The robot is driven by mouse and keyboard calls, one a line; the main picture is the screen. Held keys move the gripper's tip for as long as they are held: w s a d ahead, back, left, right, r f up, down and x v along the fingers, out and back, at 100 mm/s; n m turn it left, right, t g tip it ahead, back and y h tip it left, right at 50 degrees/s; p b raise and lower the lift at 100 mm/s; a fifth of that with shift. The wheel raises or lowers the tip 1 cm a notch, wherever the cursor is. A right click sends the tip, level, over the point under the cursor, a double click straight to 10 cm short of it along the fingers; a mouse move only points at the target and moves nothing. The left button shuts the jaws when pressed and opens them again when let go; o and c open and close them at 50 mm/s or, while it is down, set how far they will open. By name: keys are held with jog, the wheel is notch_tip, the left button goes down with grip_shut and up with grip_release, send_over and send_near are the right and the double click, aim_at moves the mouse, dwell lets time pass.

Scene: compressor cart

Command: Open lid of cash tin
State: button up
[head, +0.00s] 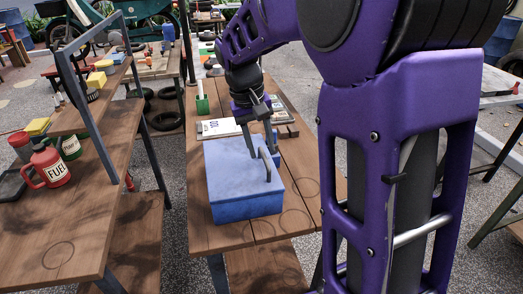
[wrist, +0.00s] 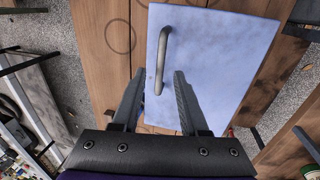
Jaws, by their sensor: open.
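The cash tin (head: 245,208) is a blue box on the wooden table in the head view, with its lid (head: 226,163) down. A dark bar handle (head: 265,165) stands on the lid. In the wrist view the lid (wrist: 225,62) lies below my gripper, and the grey handle (wrist: 162,58) runs along its left part. My gripper (head: 262,143) is over the lid, close to the handle. In the wrist view its fingers (wrist: 158,85) are apart, and the near end of the handle appears between them. I cannot tell whether a finger touches the handle.
The wooden table (head: 203,236) has bare boards in front of and beside the tin. A white book or sheet (head: 218,127) and a green holder (head: 202,104) are behind it. A shelf bench with a red fuel can (head: 48,166) stands at left.

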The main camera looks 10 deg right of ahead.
jog(key=shift+d+f, duration=0.1)
jog(key=shift+f, duration=0.35)
grip_shut()
dwell(1.2)
